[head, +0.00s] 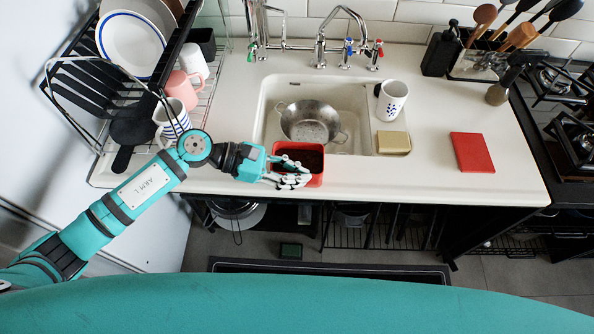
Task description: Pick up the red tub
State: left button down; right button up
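The red tub (313,149) stands on the pale worktop at the front edge of the sink, in the head view. It is open at the top and dark inside. My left gripper (291,177) reaches in from the left and its fingers overlap the tub's front left part. The fingers hide part of the tub's near wall and rim. I cannot tell whether they touch it or are closed on it. My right gripper is not in view.
A flat red block (472,153) lies farther right. A dish rack (205,80) with mugs and plates stands left. Worktop between sponge and block is clear.

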pick_arm(q)
jog(key=shift+r, duration=0.2)
notch_tip(320, 180, up, 3)
jog(key=shift+r+b, duration=0.2)
jog(key=shift+b, duration=0.2)
jog(key=s+d, duration=0.3)
jog(key=s, duration=0.4)
jog(key=s+d+r, duration=0.1)
jog(key=s+d, duration=0.2)
jog(key=s, duration=0.4)
jog(key=shift+s+d+r, duration=0.2)
jog(key=shift+s+d, duration=0.05)
jog(key=shift+d, duration=0.15)
